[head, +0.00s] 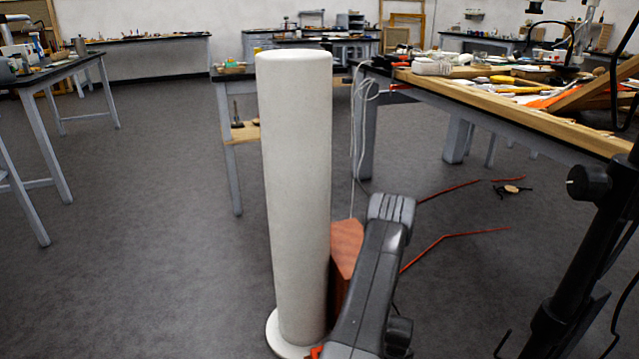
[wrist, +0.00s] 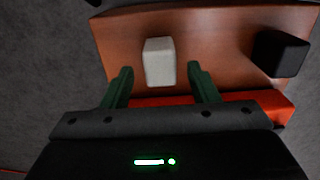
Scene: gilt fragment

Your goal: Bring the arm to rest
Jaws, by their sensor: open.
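My gripper (wrist: 158,68) shows in the wrist view with its two dark green fingers apart. It is open. A small pale block (wrist: 159,61) shows between the fingertips, on or over a reddish-brown surface (wrist: 215,30). I cannot tell whether the fingers touch the block. A black block (wrist: 280,53) shows to the right. In the head view my grey arm (head: 372,270) rises from the bottom, right of a tall white column (head: 292,190). My fingers cannot be made out there.
A reddish-brown box (head: 346,245) is partly hidden behind my arm. A cluttered workbench (head: 560,125) stands at the right, with a black stand (head: 585,240) nearer. Red strips (head: 445,240) lie on the floor. Open grey floor (head: 160,230) lies left of the column.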

